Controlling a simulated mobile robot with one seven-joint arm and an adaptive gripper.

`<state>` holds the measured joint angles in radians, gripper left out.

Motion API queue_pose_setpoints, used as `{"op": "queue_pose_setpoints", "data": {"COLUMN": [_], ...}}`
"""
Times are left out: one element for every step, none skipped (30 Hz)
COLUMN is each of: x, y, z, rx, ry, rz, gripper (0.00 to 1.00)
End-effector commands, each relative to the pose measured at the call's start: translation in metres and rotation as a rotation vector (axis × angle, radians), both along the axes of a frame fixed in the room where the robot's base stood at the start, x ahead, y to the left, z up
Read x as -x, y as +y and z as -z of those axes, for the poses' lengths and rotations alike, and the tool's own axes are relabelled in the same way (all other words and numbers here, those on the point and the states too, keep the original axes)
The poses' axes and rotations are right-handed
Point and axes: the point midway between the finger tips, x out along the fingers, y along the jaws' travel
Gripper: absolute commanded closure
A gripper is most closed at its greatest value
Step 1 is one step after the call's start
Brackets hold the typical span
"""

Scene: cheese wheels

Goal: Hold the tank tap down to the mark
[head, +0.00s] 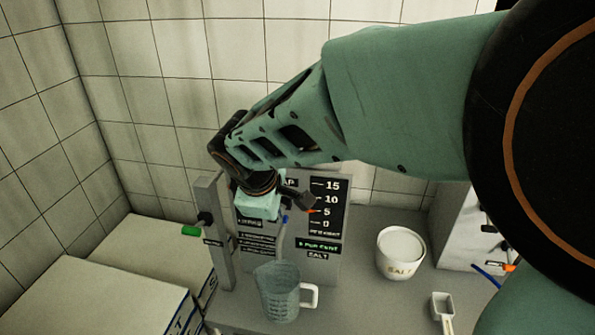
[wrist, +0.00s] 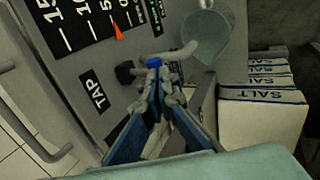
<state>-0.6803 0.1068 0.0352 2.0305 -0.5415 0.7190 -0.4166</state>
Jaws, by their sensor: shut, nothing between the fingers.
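The grey tank panel (head: 245,272) carries a black scale (head: 330,200) marked 15, 10, 5 and 0. Its orange pointer (head: 314,211) is beside the 5, and it also shows in the wrist view (wrist: 118,32). In the wrist view the tap's black fitting (wrist: 125,73) and a small blue part (wrist: 155,60) are by the TAP label (wrist: 98,92). My gripper (wrist: 160,82) is shut and empty, its tips close to the blue part; I cannot tell whether they touch. In the head view the fingertips are largely hidden by my wrist.
A clear jug (head: 278,292) stands below the spout and shows in the wrist view (wrist: 208,35). A white salt tub (head: 400,253) and a scoop (head: 442,308) are on the right.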

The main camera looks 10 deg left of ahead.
Motion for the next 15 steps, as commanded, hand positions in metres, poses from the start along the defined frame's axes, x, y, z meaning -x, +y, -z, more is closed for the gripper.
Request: {"op": "queue_pose_setpoints", "data": {"x": [0.002,0.002,0.003,0.004,0.003,0.003,0.004,0.004,0.005,0.005,0.006,0.006,0.007,0.007,0.007], "y": [0.000,0.000,0.001,0.001,0.000,0.000,0.000,0.000,0.000,0.000,0.000,0.000,0.000,0.000,0.000], "z": [0.012,0.013,0.014,0.016,0.016,0.017,0.017,0.018,0.019,0.020,0.021,0.022,0.024,0.025,0.027], "rx": [0.002,0.003,0.004,0.006,0.007,0.006,0.005,0.005,0.005,0.005,0.006,0.006,0.006,0.007,0.007], "ry": [-0.026,-0.043,-0.064,-0.080,-0.085,-0.083,-0.082,-0.081,-0.081,-0.081,-0.081,-0.080,-0.080,-0.080,-0.080], "rz": [-0.004,-0.003,-0.003,-0.004,-0.002,0.001,0.003,0.003,0.002,0.002,0.001,0.000,0.000,0.001,0.001], "gripper": [1.00,1.00,1.00,1.00,1.00,1.00,1.00,1.00,1.00,1.00,1.00,1.00,1.00,1.00,1.00]}}
